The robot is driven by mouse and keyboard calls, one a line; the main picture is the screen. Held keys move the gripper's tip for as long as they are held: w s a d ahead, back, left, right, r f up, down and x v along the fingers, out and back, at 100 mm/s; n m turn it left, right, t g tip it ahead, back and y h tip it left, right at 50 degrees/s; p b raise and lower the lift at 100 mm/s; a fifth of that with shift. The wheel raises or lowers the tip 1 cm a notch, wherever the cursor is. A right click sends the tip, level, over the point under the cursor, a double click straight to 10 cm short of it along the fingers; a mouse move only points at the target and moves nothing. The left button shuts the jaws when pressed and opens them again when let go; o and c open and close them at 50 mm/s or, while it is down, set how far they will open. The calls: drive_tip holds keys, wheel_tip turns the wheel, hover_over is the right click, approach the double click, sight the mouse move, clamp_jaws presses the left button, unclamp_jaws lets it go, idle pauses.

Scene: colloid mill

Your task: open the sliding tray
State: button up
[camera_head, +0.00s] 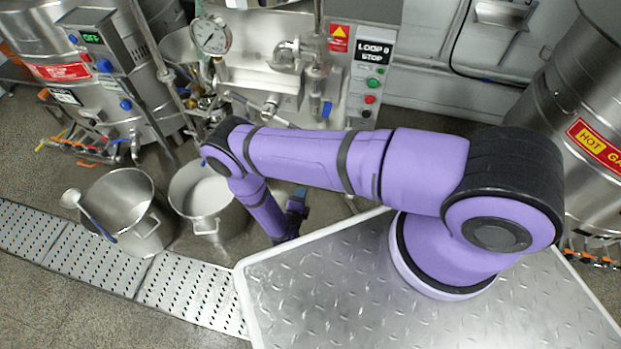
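I cannot clearly pick out the sliding tray; no part in view is surely it. A steel machine (264,60) with pipes and a valve stands behind my arm, and the arm covers much of its lower front. My purple arm reaches left, then bends down toward the floor behind the edge of my base. A dark end part with a blue patch, likely my gripper (297,203), shows there, small and partly hidden. Its fingers cannot be made out, and I see nothing held in it.
Two open steel pots (128,212) (207,197) stand on the floor at left, a ladle (86,210) at the left one. A perforated floor drain (100,262) runs in front. Steel tanks (110,75) (580,110) flank the scene. A control panel (371,72) is on the machine's right.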

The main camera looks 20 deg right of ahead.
drive_tip(key=x, duration=1)
drive_tip(key=shift+w+d+f, duration=0.2)
drive_tip(key=shift+d+f, duration=0.05)
drive_tip(key=shift+f, duration=0.1)
drive_tip(key=shift+c, duration=0.3)
clamp_jaws()
